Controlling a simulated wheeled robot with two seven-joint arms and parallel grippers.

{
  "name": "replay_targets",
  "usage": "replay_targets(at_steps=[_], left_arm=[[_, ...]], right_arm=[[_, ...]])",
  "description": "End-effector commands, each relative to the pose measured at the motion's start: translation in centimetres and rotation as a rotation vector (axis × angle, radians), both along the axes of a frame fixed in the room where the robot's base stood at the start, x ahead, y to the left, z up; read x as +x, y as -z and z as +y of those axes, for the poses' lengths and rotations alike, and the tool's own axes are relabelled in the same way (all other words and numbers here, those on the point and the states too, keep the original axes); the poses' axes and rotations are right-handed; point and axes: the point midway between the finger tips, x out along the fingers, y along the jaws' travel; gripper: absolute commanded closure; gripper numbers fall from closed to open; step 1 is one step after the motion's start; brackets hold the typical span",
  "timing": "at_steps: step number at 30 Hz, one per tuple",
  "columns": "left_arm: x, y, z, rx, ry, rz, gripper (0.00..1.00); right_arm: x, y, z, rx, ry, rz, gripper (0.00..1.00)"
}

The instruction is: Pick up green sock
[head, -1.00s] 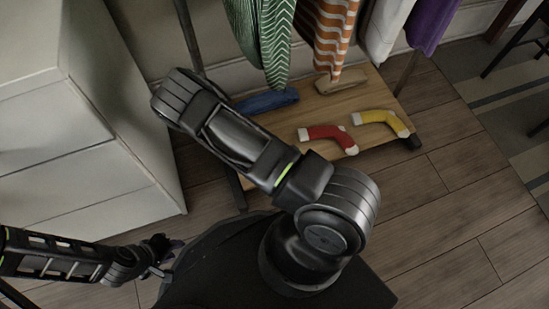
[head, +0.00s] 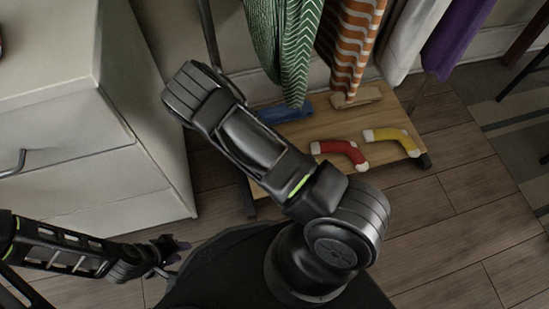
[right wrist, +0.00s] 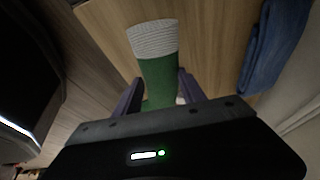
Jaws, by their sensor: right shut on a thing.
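The green sock (right wrist: 158,78) with a pale ribbed cuff shows in the right wrist view. It lies between the two fingers of my right gripper (right wrist: 160,92), which is shut on it. The lower part of the sock is hidden behind the gripper body. In the head view my right arm covers the right gripper and the sock. My left gripper (head: 172,258) is at the lower left of the head view, away from the shelf; its finger gap is too small to judge.
The rack's wooden shelf (head: 312,158) holds a red sock (head: 340,152), a yellow sock (head: 395,138) and a folded blue item (head: 284,112). Garments hang above, including a green patterned one (head: 287,50). A white cabinet (head: 75,130) stands left. Wooden floor is clear at right.

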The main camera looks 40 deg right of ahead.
Motion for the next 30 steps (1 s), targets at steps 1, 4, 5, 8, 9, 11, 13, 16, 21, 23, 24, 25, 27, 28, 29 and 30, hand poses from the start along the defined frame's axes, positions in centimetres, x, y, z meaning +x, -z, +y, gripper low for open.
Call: replay_targets(at_steps=[1,4,5,8,9,11,13,16,21,23,24,25,27,28,29,30], left_arm=[[-0.1,-0.8,0.0,0.000,0.001,0.002,0.68],[-0.2,-1.3,0.0,-0.001,0.002,0.006,0.68],[-0.2,-1.4,0.0,-0.001,0.003,0.006,0.68],[-0.3,-1.6,0.0,-0.001,0.004,0.008,0.68],[-0.3,-1.6,0.0,-0.001,0.004,0.008,0.68],[-0.3,-1.6,0.0,-0.001,0.004,0.008,0.68],[-0.3,-1.5,0.0,-0.001,0.004,0.008,0.68],[-0.3,-1.5,0.0,-0.001,0.004,0.008,0.68],[-0.3,-1.5,0.0,-0.002,0.003,0.008,0.68],[-0.3,-1.5,0.0,-0.001,0.004,0.008,0.68],[-0.3,-1.5,0.0,-0.001,0.004,0.008,0.68],[-0.3,-1.5,0.0,-0.001,0.004,0.008,0.68],[-0.3,-1.5,0.0,-0.001,0.004,0.008,0.68],[-0.3,-1.5,0.0,-0.001,0.004,0.008,0.68],[-0.3,-1.5,0.0,-0.001,0.004,0.008,0.68],[-0.3,-1.5,0.0,-0.001,0.004,0.007,0.68]], right_arm=[[0.1,-1.4,0.1,0.000,-0.001,-0.002,0.90],[0.1,-2.9,0.0,0.000,0.001,-0.003,0.90],[0.1,-3.2,0.0,0.000,0.001,-0.003,0.90],[0.0,-3.7,0.0,0.000,0.001,-0.002,0.90],[0.0,-3.8,0.0,0.001,0.000,-0.001,0.90],[0.0,-3.8,0.0,0.000,0.000,0.000,0.90],[0.0,-3.8,0.0,0.000,0.000,0.000,0.90],[0.0,-3.8,0.0,0.000,0.000,0.000,0.90],[0.0,-3.8,0.0,0.000,0.000,0.000,0.90],[0.0,-3.8,0.0,0.000,0.000,0.000,0.90],[0.0,-3.8,0.0,0.000,0.000,0.000,0.90],[0.0,-3.8,0.0,0.000,0.000,0.000,0.90],[0.0,-3.8,0.0,0.000,0.000,0.000,0.90],[0.0,-3.8,0.0,0.000,0.000,0.000,0.90],[0.0,-3.7,0.0,0.000,0.000,0.000,0.91],[0.0,-3.8,0.0,0.000,0.000,0.000,0.91]])
